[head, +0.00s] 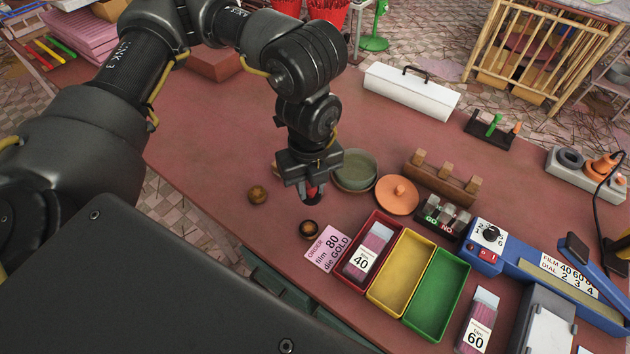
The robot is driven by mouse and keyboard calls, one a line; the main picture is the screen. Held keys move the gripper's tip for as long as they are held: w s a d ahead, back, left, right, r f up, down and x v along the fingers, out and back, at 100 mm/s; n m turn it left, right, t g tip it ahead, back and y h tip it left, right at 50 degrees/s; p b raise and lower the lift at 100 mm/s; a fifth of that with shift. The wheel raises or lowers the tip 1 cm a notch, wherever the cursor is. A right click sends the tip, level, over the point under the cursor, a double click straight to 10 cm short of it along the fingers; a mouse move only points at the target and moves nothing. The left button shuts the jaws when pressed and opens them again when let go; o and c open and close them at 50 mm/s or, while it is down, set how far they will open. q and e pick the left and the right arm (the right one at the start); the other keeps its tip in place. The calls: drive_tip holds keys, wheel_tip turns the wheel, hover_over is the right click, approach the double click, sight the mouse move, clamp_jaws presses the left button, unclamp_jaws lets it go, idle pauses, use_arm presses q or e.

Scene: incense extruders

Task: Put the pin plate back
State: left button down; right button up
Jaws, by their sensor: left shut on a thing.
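My left gripper (313,188) points down over the table, left of the green bowl. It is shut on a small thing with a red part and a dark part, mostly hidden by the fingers. I cannot tell for sure that this is the pin plate. A wooden rack with upright blocks (441,184) stands to the right, behind the orange lid (397,194). A small round brown piece (257,195) lies left of the gripper. A small dark cup (310,229) stands in front of it. My right gripper is not in view.
Red (366,284), yellow (388,304) and green (427,322) trays stand at front right, beside a pink order card (327,249). A green bowl (356,167) is close to the gripper. A blue dial device (487,236) stands right.

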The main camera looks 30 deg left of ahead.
use_arm(q)
drive_tip(key=w+a+f, duration=0.1)
drive_tip(key=w+f, duration=0.1)
drive_tip(key=w, duration=0.1)
drive_tip(key=w+a+f, duration=0.1)
drive_tip(key=w+f, duration=0.1)
drive_tip(key=f, duration=0.1)
drive_tip(key=w+a+f+p, duration=0.1)
drive_tip(key=w+f, duration=0.1)
drive_tip(key=w, duration=0.1)
drive_tip(key=shift+w+a+f, duration=0.25)
drive_tip(key=shift+w+a, duration=0.1)
drive_tip(key=shift+w+a+f+p, duration=0.15)
drive_tip(key=shift+f+p, duration=0.25)
drive_tip(key=shift+f, duration=1.4)
drive_tip(key=shift+f, duration=0.15)
drive_tip(key=shift+f+b, duration=0.35)
drive_tip(key=shift+f, duration=0.15)
drive_tip(key=c, duration=1.2)
unclamp_jaws()
